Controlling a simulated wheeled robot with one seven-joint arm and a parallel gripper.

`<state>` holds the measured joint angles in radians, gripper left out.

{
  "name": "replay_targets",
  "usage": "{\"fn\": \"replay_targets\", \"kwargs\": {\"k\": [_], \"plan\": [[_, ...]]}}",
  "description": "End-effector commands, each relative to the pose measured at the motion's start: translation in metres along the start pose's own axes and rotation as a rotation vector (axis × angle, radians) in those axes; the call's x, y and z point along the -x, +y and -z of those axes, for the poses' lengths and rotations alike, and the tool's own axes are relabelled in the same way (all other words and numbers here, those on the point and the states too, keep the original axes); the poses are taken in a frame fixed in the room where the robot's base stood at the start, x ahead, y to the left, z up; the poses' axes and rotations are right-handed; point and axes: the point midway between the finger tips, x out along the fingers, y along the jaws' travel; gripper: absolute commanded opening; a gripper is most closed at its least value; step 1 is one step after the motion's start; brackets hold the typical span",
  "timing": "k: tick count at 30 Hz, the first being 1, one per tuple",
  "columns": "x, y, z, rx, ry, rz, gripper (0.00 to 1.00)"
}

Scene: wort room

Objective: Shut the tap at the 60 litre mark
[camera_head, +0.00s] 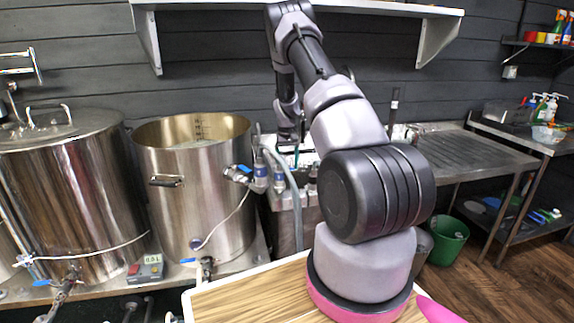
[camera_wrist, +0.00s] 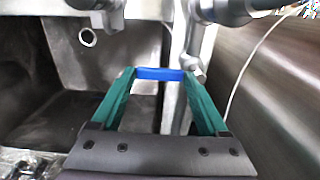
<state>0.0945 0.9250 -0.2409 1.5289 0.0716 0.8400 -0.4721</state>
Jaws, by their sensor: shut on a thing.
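The open steel pot (camera_head: 190,185) stands left of my arm in the head view. Litre marks (camera_head: 198,125) show on its inner wall, too small to read for certain. In the wrist view a blue tap lever (camera_wrist: 160,74) lies crosswise between the green fingers of my gripper (camera_wrist: 160,78), which is shut on it. In the head view my gripper (camera_head: 290,150) is small, low behind the pot's right side by the sink, and the lever it holds cannot be made out there.
A small meter (camera_head: 150,267) beside the pot appears to read 0.5 L. A grey hose (camera_head: 292,190) and pipe fittings run close to my gripper. A lidded steel vessel (camera_head: 65,185) stands at left. The steel sink (camera_wrist: 60,75) lies under my gripper. A shelf (camera_head: 380,8) hangs above.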

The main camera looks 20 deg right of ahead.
Motion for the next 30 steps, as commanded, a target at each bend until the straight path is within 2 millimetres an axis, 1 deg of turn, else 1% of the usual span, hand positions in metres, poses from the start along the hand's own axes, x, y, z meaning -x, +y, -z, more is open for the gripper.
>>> {"fn": "replay_targets", "kwargs": {"k": [2,3,4,11,14,17,24,27,30], "plan": [[0.001,0.000,0.000,-0.007,0.001,0.001,0.00],[0.001,0.000,0.000,-0.007,0.000,0.002,0.93],[0.001,0.000,0.000,-0.007,0.000,0.002,1.00],[0.001,0.000,0.000,-0.003,0.000,0.001,1.00],[0.006,0.000,0.000,-0.003,0.000,0.001,1.00],[0.019,0.000,0.001,-0.003,0.002,0.001,1.00],[0.069,0.000,0.001,-0.003,0.003,0.001,1.00],[0.086,0.000,0.001,-0.004,0.003,0.002,1.00],[0.098,0.000,0.001,-0.004,0.001,0.002,1.00]]}}
